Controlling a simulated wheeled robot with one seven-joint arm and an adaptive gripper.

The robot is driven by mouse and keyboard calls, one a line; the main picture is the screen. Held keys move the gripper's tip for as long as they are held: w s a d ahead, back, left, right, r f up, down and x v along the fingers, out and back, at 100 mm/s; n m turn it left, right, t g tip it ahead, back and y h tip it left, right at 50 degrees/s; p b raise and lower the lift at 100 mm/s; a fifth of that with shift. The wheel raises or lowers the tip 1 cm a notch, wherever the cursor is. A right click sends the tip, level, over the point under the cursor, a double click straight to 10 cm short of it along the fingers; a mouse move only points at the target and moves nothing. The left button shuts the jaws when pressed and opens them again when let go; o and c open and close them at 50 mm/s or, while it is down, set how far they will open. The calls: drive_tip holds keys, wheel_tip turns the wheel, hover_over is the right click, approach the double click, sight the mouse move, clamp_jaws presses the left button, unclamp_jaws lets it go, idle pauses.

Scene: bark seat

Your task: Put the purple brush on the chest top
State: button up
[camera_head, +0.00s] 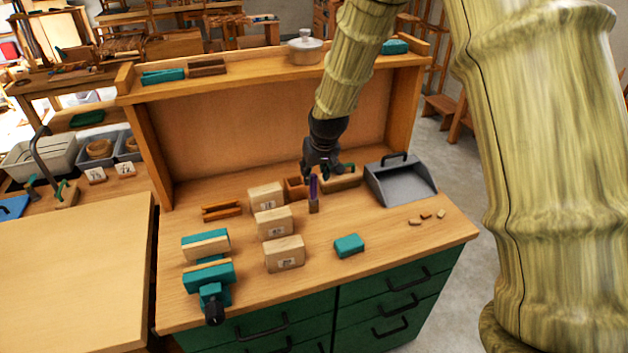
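The purple brush (313,188) is upright, purple end up and brownish end down, in the middle of the work area. My gripper (314,174) points down right at its upper end. The fingers are dark and small, and I cannot tell whether they are closed around the brush. The wooden chest top (385,242) lies over green drawers. The brush's lower end is at or just above this top; I cannot tell if it touches.
Several labelled wooden blocks (285,253) stand left of the brush. A teal block (349,246) lies in front, a grey dustpan (401,181) to the right, a teal vise (208,275) at front left. A raised shelf (260,73) runs behind. The front right top is mostly clear.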

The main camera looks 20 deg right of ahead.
drive_tip(key=shift+b+v, duration=0.35)
drive_tip(key=shift+v, duration=1.65)
